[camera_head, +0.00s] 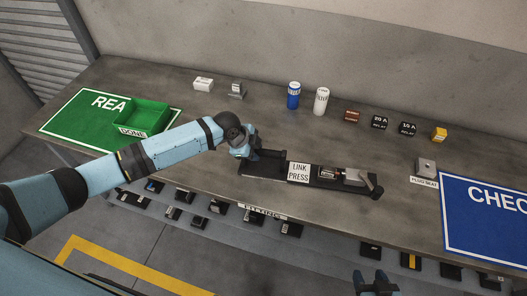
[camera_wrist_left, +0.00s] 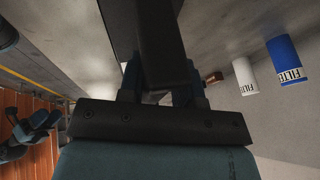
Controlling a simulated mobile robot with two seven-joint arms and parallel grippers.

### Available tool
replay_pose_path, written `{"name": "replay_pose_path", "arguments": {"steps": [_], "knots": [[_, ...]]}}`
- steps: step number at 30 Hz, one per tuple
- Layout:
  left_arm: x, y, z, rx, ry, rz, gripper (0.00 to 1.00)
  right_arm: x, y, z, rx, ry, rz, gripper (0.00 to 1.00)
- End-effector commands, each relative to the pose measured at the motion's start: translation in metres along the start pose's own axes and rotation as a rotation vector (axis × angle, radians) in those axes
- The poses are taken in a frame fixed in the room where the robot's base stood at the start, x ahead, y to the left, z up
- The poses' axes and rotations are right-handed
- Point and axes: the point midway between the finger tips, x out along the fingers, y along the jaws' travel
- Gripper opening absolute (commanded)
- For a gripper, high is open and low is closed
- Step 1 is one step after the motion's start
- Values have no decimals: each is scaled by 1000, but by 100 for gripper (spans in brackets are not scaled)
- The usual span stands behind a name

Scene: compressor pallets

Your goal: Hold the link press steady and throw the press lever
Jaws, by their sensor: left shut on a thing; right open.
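The link press (camera_head: 259,168) is a long black device with a white label, lying along the front of the bench. A lever (camera_head: 373,184) with a dark knob sits at its right end, tilted toward the front edge. My left gripper (camera_head: 252,153) is shut on the press's black bar at its left end. In the left wrist view a dark bar (camera_wrist_left: 158,40) runs between the fingers of my left gripper (camera_wrist_left: 160,88). My right gripper (camera_head: 375,284) is open and empty at the bottom of the head view, in front of the bench, apart from the press.
A green tray (camera_head: 152,113) stands on the green mat at left. Blue and white filter cans (camera_head: 293,95), relays (camera_head: 380,122) and small blocks line the back. A grey block (camera_head: 426,165) stands near the blue mat (camera_head: 490,225).

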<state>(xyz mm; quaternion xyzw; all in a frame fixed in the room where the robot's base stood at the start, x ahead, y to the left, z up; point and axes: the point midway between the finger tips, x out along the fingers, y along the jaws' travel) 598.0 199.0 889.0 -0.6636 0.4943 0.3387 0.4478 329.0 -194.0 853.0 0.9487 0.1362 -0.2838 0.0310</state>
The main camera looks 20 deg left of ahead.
Motion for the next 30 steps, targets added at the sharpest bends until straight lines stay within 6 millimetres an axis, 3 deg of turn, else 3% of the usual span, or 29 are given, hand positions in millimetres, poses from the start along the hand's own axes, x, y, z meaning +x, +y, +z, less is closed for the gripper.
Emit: {"name": "replay_pose_path", "arguments": {"steps": [30], "knots": [[7,2,-10,-65,-18,-24,0,-6,-1,-8,0,-2,-1,51]]}}
